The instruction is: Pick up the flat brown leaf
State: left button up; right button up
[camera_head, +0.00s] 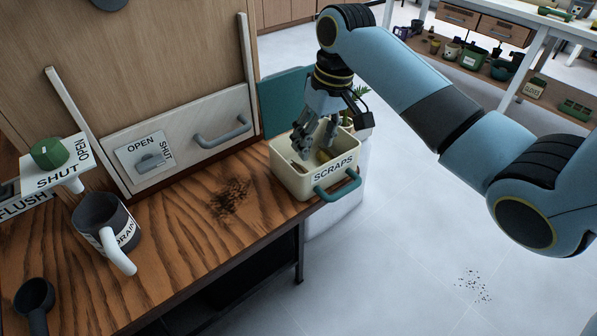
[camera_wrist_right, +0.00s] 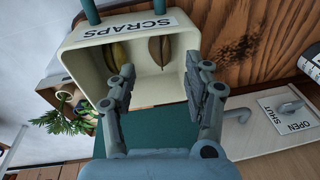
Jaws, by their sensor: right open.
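The cream bin labelled SCRAPS (camera_head: 287,180) stands at the right end of the wooden counter; it also shows in the right wrist view (camera_wrist_right: 85,62). Inside it lie two leaf-like pieces, apart from each other. A brown one (camera_wrist_right: 160,48) lies on the right in the right wrist view, and a yellowish-olive one (camera_wrist_right: 118,54) on the left. The brown one looks like the flat brown leaf. My right gripper (camera_head: 318,145) points down into the bin's mouth. In the right wrist view its fingers (camera_wrist_right: 164,92) are spread with nothing between them. My left gripper is out of view.
A dark mug labelled DRAIN (camera_head: 100,218), a black scoop (camera_head: 35,298) and a dark crumb patch (camera_head: 230,197) are on the counter. A drawer front with a grey handle (camera_head: 222,135) stands behind.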

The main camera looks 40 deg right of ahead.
aim_at(301, 170)
jog(key=f, duration=0.1)
jog(key=w+f, duration=0.1)
jog(key=w+f+b, duration=0.1)
jog(key=f, duration=0.1)
jog(key=shift+w+a+f, duration=0.1)
jog(key=f, duration=0.3)
jog(key=w+f+b, duration=0.1)
jog(key=f, duration=0.1)
jog(key=shift+w+a+f, duration=0.1)
jog(key=shift+a+f, duration=0.2)
jog(key=shift+a, duration=0.05)
jog(key=c, duration=0.6)
